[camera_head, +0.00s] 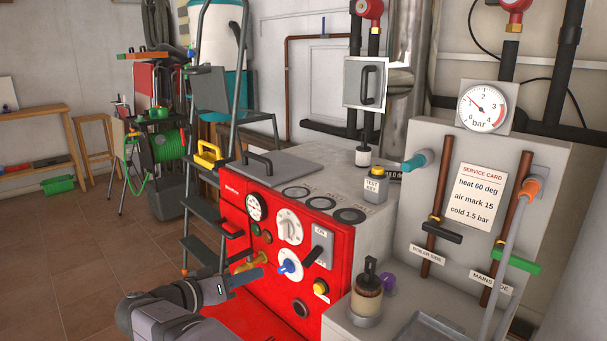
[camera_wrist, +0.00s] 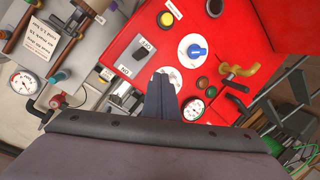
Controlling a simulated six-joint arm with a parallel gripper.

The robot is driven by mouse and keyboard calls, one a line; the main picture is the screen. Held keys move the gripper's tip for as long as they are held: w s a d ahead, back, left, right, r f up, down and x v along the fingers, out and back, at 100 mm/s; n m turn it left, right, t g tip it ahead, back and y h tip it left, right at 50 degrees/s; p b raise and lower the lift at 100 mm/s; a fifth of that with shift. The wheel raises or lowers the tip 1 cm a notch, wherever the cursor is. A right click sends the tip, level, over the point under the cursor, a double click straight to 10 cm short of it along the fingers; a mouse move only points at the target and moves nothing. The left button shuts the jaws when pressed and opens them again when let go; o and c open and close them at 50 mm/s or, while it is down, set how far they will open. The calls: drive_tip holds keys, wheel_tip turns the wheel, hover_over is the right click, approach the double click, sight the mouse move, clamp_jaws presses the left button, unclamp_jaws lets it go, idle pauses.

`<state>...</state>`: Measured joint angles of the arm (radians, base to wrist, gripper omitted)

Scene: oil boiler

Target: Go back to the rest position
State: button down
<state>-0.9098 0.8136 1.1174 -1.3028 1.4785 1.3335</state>
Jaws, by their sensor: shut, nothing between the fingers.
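My gripper (camera_head: 258,274) is at the lower middle of the head view, in front of the red boiler (camera_head: 338,245). Its fingers are together and nothing shows between them. In the wrist view the closed fingers (camera_wrist: 160,85) point toward the boiler's red front panel (camera_wrist: 215,25). A blue-tipped knob (camera_head: 289,266) and a brass valve (camera_head: 250,261) are close to the fingertips in the head view. I cannot tell whether the fingers touch the panel; the wrist view shows them apart from the blue knob (camera_wrist: 196,50).
A stepladder (camera_head: 200,215) stands left of the boiler. To the right are a wall panel with a pressure gauge (camera_head: 482,107), a service card (camera_head: 477,196) and a grey hose (camera_head: 508,250). An oil cup (camera_head: 367,300) stands on the ledge. The tiled floor (camera_head: 90,270) at left is clear.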

drive_tip(key=s+f+n+g+y, duration=0.25)
drive_tip(key=s+f+n, duration=0.35)
drive_tip(key=f, duration=0.5)
drive_tip(key=s+f+n+g+y, duration=0.2)
drive_tip(key=s+f+n+g, duration=0.3)
drive_tip(key=f, duration=0.7)
drive_tip(key=s+d+f+g+y, duration=0.1)
drive_tip(key=s+d+f+g, duration=0.15)
drive_tip(key=s+d, duration=0.5)
drive_tip(key=s+d+f+g+y, duration=0.1)
drive_tip(key=s+d+g, duration=0.25)
drive_tip(key=s, duration=0.65)
drive_tip(key=s+d+r+m+y, duration=0.25)
drive_tip(key=s+d+m, duration=0.3)
drive_tip(key=d, duration=0.35)
drive_tip(key=w+d+r+m+t, duration=0.2)
drive_tip(key=w+d+r+m, duration=0.25)
drive_tip(key=d, duration=0.35)
wheel_tip(320, 180, up, 30)
drive_tip(key=p, duration=2.9)
drive_tip(key=shift+s+a+f, duration=0.15)
drive_tip(key=shift+a, duration=0.15)
